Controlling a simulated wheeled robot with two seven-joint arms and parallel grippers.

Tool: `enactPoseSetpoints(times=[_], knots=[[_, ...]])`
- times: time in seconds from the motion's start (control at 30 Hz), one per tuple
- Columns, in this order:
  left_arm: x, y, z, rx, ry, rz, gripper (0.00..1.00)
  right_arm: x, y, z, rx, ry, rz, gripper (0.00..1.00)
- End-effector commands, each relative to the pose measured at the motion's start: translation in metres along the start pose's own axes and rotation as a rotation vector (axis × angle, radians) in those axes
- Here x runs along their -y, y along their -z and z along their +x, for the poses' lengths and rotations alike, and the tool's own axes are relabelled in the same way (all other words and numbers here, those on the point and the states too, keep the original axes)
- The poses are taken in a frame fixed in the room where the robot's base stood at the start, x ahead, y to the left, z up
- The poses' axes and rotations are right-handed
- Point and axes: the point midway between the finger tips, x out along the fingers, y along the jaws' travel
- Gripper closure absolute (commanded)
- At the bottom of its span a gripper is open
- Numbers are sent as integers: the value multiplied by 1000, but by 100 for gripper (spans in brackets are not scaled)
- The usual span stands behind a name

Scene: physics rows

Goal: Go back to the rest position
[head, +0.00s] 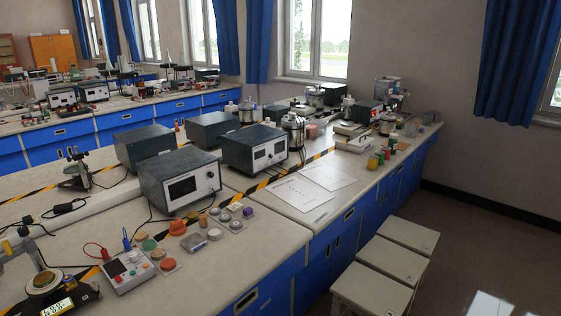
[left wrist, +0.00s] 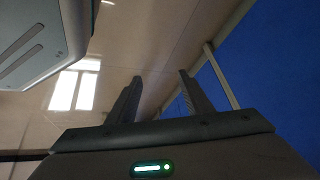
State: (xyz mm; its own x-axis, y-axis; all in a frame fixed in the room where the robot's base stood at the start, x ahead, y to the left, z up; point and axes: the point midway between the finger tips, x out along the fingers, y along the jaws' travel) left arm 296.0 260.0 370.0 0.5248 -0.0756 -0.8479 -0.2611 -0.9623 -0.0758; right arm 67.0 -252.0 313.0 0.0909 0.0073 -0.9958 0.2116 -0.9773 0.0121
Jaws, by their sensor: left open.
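My left gripper (left wrist: 160,100) shows in the left wrist view. Its two dark fingers stand apart with nothing between them. Past the fingers are the shiny floor with a window reflection and a blue surface at the right. A pale grey part at the upper left of that view looks like part of my own body. Neither gripper shows in the head view, and my right gripper is in no frame.
A lab bench (head: 257,245) with blue drawers carries several grey meters, a white control box (head: 129,270), coloured discs and paper sheets (head: 300,190). Pale stools (head: 393,262) stand close to its right side. The floor (head: 480,225) at the right is clear.

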Motion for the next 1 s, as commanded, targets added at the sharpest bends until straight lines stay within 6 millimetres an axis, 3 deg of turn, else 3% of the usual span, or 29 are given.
enactPoseSetpoints(times=[0.03, 0.2, 0.3, 0.4, 0.6, 1.0], knots=[[-8, -30, -6, 59, 0, -12, 54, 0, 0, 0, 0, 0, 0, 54], [-32, -118, -29, 248, -7, -39, 54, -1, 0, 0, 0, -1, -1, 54], [-46, -159, -45, 340, -17, -52, 54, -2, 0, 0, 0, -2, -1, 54], [-58, -189, -59, 407, -29, -60, 54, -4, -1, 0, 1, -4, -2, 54], [-68, -214, -72, 466, -41, -67, 54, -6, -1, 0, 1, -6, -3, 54], [-68, -214, -72, 468, -42, -67, 54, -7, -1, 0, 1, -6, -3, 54]])
